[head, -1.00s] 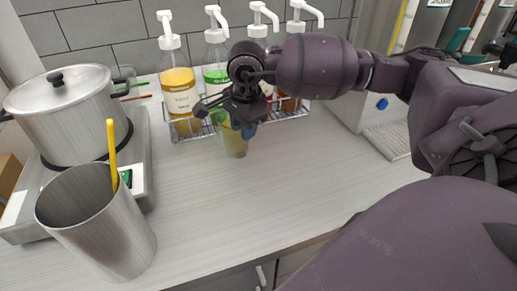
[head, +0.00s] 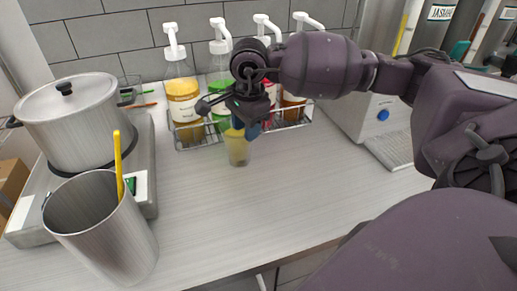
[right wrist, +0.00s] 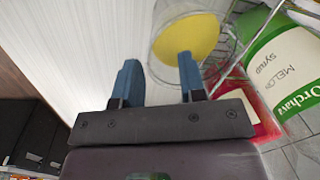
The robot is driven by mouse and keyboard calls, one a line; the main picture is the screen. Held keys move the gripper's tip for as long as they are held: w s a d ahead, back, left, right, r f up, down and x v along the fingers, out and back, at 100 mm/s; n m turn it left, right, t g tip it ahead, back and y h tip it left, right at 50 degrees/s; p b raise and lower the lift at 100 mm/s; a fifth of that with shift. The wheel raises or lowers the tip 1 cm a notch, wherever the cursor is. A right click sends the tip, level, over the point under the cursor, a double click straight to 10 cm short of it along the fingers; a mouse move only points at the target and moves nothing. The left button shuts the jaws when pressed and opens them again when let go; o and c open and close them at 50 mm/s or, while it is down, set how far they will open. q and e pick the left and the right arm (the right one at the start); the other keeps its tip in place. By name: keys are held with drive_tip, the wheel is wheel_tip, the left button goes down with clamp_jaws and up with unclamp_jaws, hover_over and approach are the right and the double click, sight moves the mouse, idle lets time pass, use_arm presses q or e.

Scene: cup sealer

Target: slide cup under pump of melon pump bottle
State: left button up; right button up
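The clear cup (head: 238,150) holds a yellow filling and stands on the counter in front of the bottle rack. The melon pump bottle (head: 219,77), green with a white pump, stands in the rack behind it, partly hidden by my right arm. Contact is unclear. My left gripper is out of view.
An orange pump bottle (head: 183,97) and two more pump bottles share the wire rack (head: 190,142). A pot (head: 70,120) on a burner and a steel container (head: 100,235) stand left. A machine (head: 345,112) stands right. The counter's middle is clear.

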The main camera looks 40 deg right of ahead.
drive_tip(key=shift+s+r+p, duration=0.1)
drive_tip(key=shift+r+p, duration=0.6)
drive_tip(key=shift+r, duration=1.8)
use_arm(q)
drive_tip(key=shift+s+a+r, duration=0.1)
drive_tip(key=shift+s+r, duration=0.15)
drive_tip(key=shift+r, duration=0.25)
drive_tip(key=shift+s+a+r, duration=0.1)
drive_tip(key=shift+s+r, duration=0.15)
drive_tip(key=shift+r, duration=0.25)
use_arm(e)
drive_tip(key=shift+a, duration=0.1)
